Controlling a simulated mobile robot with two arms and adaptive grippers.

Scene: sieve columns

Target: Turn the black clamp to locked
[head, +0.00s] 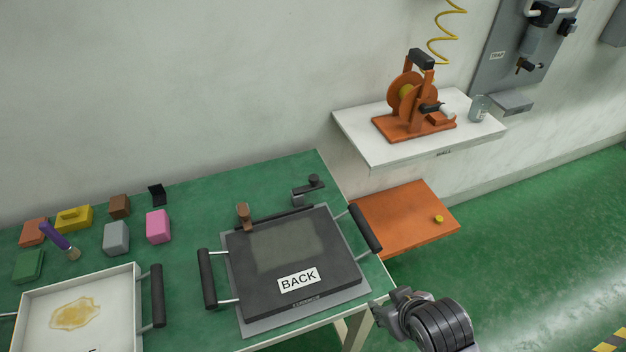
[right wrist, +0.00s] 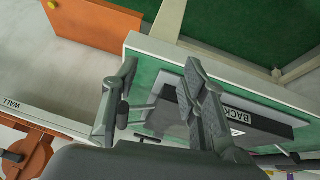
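The black clamp (head: 308,188) stands on the green table at the back right corner of a dark framed panel marked BACK (head: 318,271). Its arm points toward the upper right in the head view. In the right wrist view the clamp cannot be told apart surely from other dark parts. My right gripper (head: 382,309) is in front of the table's right edge, apart from the clamp. The right wrist view shows its two fingers (right wrist: 160,65) spread with nothing held, and the panel (right wrist: 240,118) beyond them. My left gripper is not in view.
A brown clamp (head: 243,214) stands at the panel's back left. Black side handles (head: 365,228) flank the panel. A white tray (head: 118,298) and several coloured blocks (head: 158,226) lie left. An orange board (head: 412,212) and a shelf with an orange reel (head: 405,92) are right.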

